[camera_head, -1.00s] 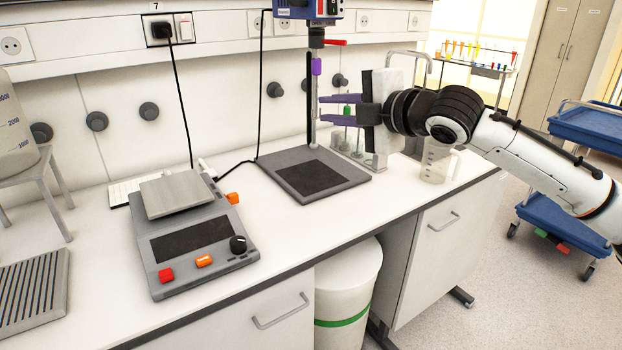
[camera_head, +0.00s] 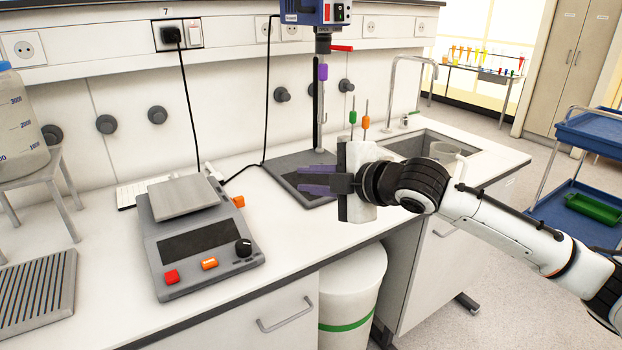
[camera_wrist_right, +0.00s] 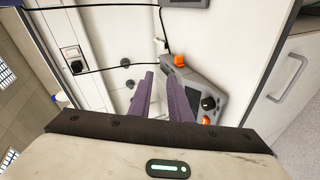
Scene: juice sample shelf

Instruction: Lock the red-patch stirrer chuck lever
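The overhead stirrer (camera_head: 312,12) hangs at the top middle of the head view, with its blue motor head cut off by the frame edge. Below it is the dark chuck (camera_head: 323,44) with a red lever (camera_head: 342,48) sticking out to the right. A purple piece (camera_head: 323,72) sits on the stirrer's upright below. My right gripper (camera_head: 299,180) is open and empty, in front of and well below the chuck, over the stirrer's base plate in the picture. Its purple fingers point left and also show in the right wrist view (camera_wrist_right: 158,84). My left gripper is not in view.
A scale-like device (camera_head: 204,240) with red and orange buttons stands left of my gripper. Green (camera_head: 353,118) and orange (camera_head: 366,122) handled tools stand behind my gripper.

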